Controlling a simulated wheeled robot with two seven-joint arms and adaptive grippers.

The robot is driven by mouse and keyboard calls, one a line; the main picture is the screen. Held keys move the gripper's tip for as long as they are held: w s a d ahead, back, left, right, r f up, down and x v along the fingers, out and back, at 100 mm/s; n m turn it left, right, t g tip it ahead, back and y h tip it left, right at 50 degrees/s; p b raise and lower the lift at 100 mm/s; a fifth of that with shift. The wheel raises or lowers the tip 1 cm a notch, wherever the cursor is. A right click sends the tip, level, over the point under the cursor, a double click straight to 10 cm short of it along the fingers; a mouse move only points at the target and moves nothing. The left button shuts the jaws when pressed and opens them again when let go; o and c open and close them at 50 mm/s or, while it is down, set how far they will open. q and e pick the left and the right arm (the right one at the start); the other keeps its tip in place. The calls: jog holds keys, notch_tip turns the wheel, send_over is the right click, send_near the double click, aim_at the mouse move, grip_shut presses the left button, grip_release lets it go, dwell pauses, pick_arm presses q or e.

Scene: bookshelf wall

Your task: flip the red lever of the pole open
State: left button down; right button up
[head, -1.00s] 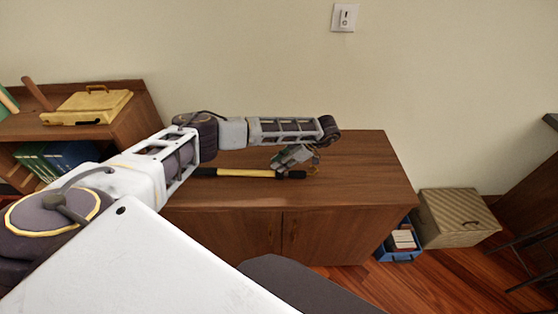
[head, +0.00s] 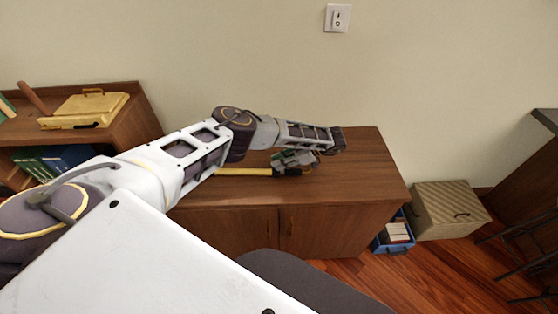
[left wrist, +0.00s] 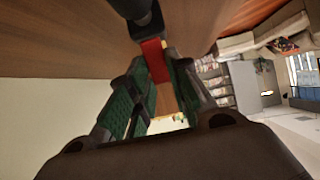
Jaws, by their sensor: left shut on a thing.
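The pole (head: 243,171) lies along the top of the brown cabinet in the head view, with a yellow shaft and a dark part toward its right end. My left gripper (head: 285,160) is over that dark part and hides some of it. In the left wrist view the red lever (left wrist: 155,62) shows between the green-padded fingers of my left gripper (left wrist: 155,88), beside the dark part of the pole (left wrist: 145,20). The gripper is shut on the red lever. In the head view the lever is hidden. My right gripper is not in view.
The cabinet top (head: 365,170) is bare to the right of my arm. A low shelf (head: 130,105) with a yellow case (head: 92,106) stands at left. A blue bin (head: 380,246) and a striped box (head: 447,208) stand on the floor at right.

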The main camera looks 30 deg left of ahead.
pick_arm(q)
jog(key=shift+d, duration=0.1)
dwell(0.3)
dwell(0.3)
jog(key=c, duration=1.3)
grip_release()
jog(key=shift+v, duration=3.75)
jog(key=shift+d+f, duration=0.1)
jog(key=shift+f, duration=0.15)
